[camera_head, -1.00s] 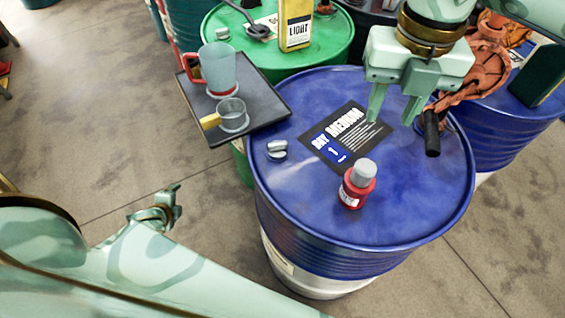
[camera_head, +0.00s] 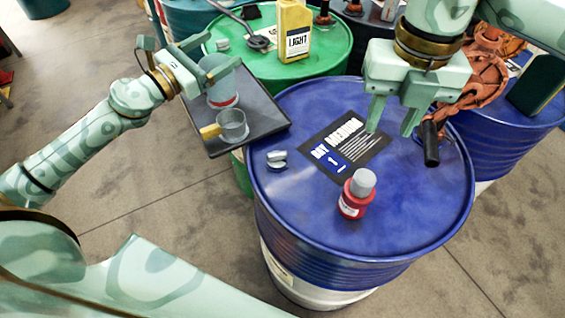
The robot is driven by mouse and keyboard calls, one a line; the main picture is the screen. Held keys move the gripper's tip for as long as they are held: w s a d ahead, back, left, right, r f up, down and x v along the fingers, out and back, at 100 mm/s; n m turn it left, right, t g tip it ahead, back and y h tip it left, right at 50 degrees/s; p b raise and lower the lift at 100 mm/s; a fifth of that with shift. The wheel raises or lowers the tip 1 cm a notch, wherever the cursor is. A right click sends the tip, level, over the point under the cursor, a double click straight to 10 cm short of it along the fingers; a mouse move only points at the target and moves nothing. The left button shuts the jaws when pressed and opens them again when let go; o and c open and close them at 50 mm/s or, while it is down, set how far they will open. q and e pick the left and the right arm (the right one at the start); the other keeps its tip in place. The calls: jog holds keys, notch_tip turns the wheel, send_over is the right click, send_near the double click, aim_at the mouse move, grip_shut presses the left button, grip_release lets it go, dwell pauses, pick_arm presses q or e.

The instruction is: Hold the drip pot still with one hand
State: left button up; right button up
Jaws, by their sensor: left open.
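Two clear vessels stand on a dark tray (camera_head: 262,124). One is a taller jug (camera_head: 222,93) with a red band near its base. The other is a small pot (camera_head: 234,126) with a yellow handle. I cannot tell for sure which is the drip pot. My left gripper (camera_head: 218,54) is open at the jug's upper left, its fingers near the rim. The gripper hides the jug's handle side, and I cannot tell whether it touches. My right gripper (camera_head: 390,131) points down, open and empty, above the blue drum (camera_head: 420,205).
A red bottle with a grey cap (camera_head: 355,196), a metal cap (camera_head: 276,159) and a dark label card (camera_head: 345,142) are on the blue drum. A black-handled crank (camera_head: 431,145) is at its right. A yellow can (camera_head: 294,32) stands on the green drum (camera_head: 334,57).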

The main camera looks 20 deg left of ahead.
pick_arm(q)
jog(key=s+d+f+m+g+h, duration=0.3)
jog(key=d+f+g, duration=0.1)
jog(key=d, duration=0.3)
jog(key=s+d+f+m+g+h, duration=0.2)
jog(key=s+d+f+g, duration=0.2)
jog(key=d, duration=0.4)
jog(key=m+g+h, duration=0.1)
jog(key=m+g, duration=0.2)
jog(key=g, duration=0.2)
send_near(354, 197)
jog(key=w+d+f, duration=0.1)
jog(key=d+f, duration=0.1)
jog(key=d, duration=0.1)
jog(key=w+d+f, duration=0.2)
jog(key=d+f, duration=0.1)
jog(key=w+d+f, duration=0.2)
jog(key=d, duration=0.1)
jog(key=shift+w+f, duration=0.15)
jog(key=shift+w, duration=0.05)
jog(key=c, duration=1.3)
